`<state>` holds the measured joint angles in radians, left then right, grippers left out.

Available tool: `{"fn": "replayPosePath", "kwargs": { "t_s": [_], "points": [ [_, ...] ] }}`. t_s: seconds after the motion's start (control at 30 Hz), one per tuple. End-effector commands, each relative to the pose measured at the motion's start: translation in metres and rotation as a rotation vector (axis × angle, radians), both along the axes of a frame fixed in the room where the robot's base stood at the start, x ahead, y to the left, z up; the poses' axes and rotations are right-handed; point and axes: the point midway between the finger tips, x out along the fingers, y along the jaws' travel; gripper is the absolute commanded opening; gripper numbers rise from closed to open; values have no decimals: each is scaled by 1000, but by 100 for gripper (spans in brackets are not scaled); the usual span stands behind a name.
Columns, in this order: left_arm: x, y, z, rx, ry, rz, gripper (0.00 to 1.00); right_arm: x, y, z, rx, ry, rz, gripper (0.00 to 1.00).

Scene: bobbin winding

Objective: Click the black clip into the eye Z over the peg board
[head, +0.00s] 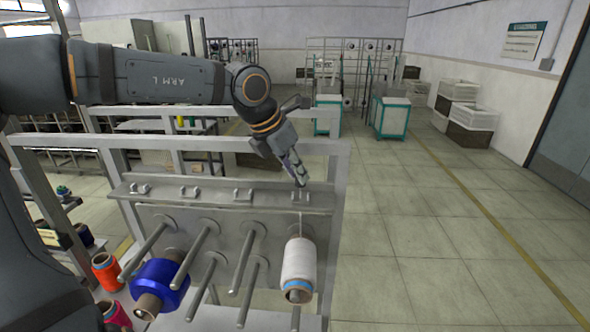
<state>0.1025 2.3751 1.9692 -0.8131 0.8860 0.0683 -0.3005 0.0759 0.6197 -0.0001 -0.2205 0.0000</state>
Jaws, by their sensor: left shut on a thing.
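The peg board (225,270) stands in front of me, with a grey rail (215,199) above it that carries several small eyes. My left gripper (301,182) reaches down from the upper left to just over the rightmost eye (301,196). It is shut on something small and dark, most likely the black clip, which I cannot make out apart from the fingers. I cannot tell whether it touches the eye. No letter is readable, so I cannot tell which eye is Z. A white thread runs from the white bobbin (298,264) up to the rail there. My right gripper is not in view.
A blue bobbin (160,283) sits on a lower left peg; several other pegs (206,240) are bare and stick out towards me. Orange (106,270) and pink spools stand at the left. Open floor lies to the right, with carts (392,117) and crates behind.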

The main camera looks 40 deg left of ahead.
Motion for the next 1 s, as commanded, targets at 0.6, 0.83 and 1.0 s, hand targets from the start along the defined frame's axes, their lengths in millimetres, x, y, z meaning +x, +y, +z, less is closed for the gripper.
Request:
{"fn": "replayPosePath", "kwargs": {
  "t_s": [0.6, 0.83, 1.0],
  "points": [
    [0, -1, -21, 0, 0, 0, 0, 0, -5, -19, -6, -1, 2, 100],
    [0, -1, -27, 0, 0, 0, 0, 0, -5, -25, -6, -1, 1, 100],
    [1, -1, -32, 0, 0, 0, 0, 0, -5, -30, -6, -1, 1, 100]
  ]
}}
